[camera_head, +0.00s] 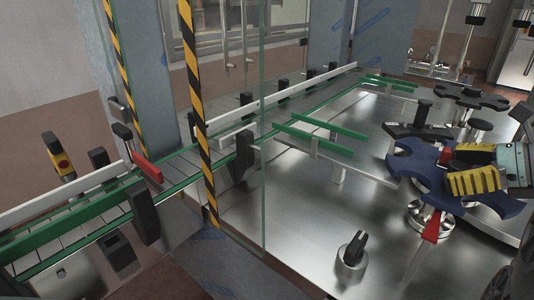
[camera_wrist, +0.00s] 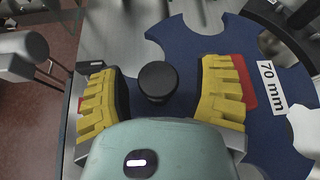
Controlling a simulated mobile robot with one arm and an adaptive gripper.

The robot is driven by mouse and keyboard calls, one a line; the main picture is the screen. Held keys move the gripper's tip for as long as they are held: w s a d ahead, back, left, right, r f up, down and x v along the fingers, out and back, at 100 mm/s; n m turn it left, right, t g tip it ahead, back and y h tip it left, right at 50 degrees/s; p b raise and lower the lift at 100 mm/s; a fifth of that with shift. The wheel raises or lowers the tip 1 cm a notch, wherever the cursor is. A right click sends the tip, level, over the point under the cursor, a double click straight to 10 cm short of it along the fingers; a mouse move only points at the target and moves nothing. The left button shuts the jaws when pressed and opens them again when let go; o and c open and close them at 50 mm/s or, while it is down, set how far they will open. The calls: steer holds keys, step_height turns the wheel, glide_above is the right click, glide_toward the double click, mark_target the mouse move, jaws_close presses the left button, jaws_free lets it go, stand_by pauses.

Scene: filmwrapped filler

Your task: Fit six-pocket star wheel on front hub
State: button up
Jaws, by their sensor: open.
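A blue star wheel (camera_head: 408,168) with rounded pockets lies at the right of the head view, under my gripper (camera_head: 462,167). In the wrist view the wheel (camera_wrist: 200,40) fills the middle and right and carries a white "70 mm" label (camera_wrist: 271,86). My yellow fingers are open and apart, one on each side of a round black knob (camera_wrist: 157,78); a gap shows between knob and fingers. A silver round base (camera_head: 428,221) with a red lever (camera_head: 433,227) shows below the wheel's near edge. The wheel's centre is hidden by my gripper, so its seating cannot be told.
A black star wheel (camera_head: 468,96) stands behind, with another black part (camera_head: 418,131) close to the blue wheel. Green guide rails (camera_head: 322,132) and a conveyor (camera_head: 190,158) run on the left. A glass panel edge (camera_head: 263,150) stands upright.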

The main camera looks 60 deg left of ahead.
step_height(320, 180, up, 10)
steer(key=p, duration=1.4)
steer(key=shift+r, duration=0.2)
steer(key=p, duration=0.3)
steer(key=shift+f+m, duration=0.15)
steer(key=shift+m, duration=0.15)
steer(key=w+d+r+m+t+h+p, duration=0.1)
steer(key=w+d+r+m+t+p, duration=0.2)
steer(key=d+m+t, duration=0.85)
steer(key=d+r+n+g+h+p, duration=0.1)
steer(key=d+r+p, duration=0.3)
steer(key=r+p, duration=0.7)
steer(key=g+p, duration=0.1)
steer(key=p, duration=0.6)
steer(key=shift+d+r+p, duration=0.2)
steer(key=shift+d+p, duration=0.1)
steer(key=shift+d, duration=0.1)
